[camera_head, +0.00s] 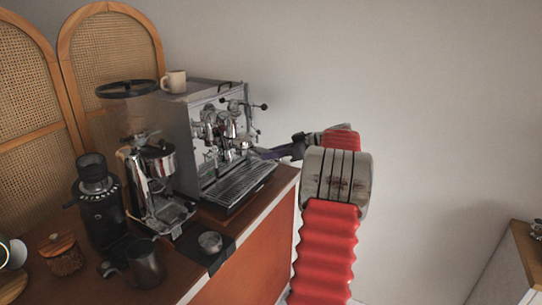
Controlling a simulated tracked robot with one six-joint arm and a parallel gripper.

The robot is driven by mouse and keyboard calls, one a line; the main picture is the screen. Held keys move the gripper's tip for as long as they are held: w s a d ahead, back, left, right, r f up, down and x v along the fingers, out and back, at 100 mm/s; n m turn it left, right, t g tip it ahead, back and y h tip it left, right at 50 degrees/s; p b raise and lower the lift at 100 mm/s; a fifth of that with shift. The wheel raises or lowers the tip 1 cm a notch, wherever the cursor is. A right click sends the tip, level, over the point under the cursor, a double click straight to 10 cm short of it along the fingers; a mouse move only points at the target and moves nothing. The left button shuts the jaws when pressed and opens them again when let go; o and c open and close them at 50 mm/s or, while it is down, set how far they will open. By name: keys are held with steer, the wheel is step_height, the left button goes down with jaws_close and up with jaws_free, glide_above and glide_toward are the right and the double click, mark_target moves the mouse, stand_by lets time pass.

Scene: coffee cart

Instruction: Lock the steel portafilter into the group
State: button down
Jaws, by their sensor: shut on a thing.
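The espresso machine (215,145) is a silver box with a chrome front, standing on the wooden counter. Its group (228,130) is among the chrome fittings on the front, above the drip tray. My red and grey arm reaches in from the lower right. My dark gripper (286,152) is small in this view, right of the machine's front, and is shut on the portafilter's dark handle (268,154). The handle points left toward the group area. The steel head blends with the chrome there, and I cannot tell whether it is seated in the group or apart.
A grinder (152,175) and a black grinder (97,205) stand left of the machine. A mug (175,81) sits on the machine.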

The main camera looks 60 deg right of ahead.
steer(key=shift+d+r, duration=0.1)
steer(key=shift+d, duration=0.05)
steer(key=c, duration=1.8)
jaws_free()
steer(key=shift+c, duration=0.2)
steer(key=o, duration=0.5)
steer(key=shift+c, duration=0.2)
steer(key=v, duration=1.3)
steer(key=shift+s, duration=0.4)
steer(key=shift+d, duration=0.15)
